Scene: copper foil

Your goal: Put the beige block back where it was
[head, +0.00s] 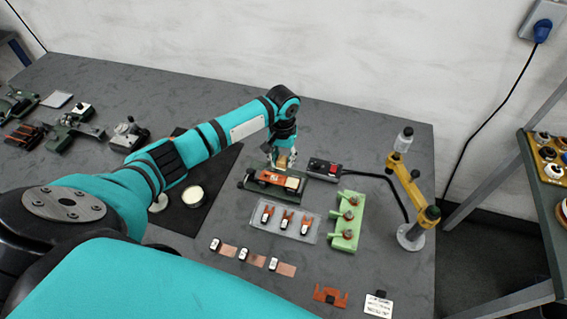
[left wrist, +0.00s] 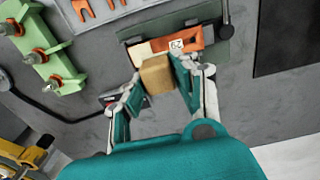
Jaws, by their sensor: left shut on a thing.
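The beige block (left wrist: 157,76) is between the fingers of my left gripper (left wrist: 158,88) in the left wrist view. The gripper is shut on it. In the head view my left gripper (head: 282,158) points down at the back edge of a dark green fixture (head: 252,186). The fixture also shows in the left wrist view (left wrist: 216,48). It carries an orange part (head: 270,177) with a white label and a paler cream piece (head: 292,183) at its end. The block is right beside these parts; I cannot tell whether it touches them. My right gripper is not in view.
A black box with a red button (head: 325,168) stands just right of the fixture. A clear tray with orange forks (head: 285,222) and a green rack (head: 346,222) are in front. A yellow jointed stand (head: 411,190) rises at the right. Bare table lies behind the fixture.

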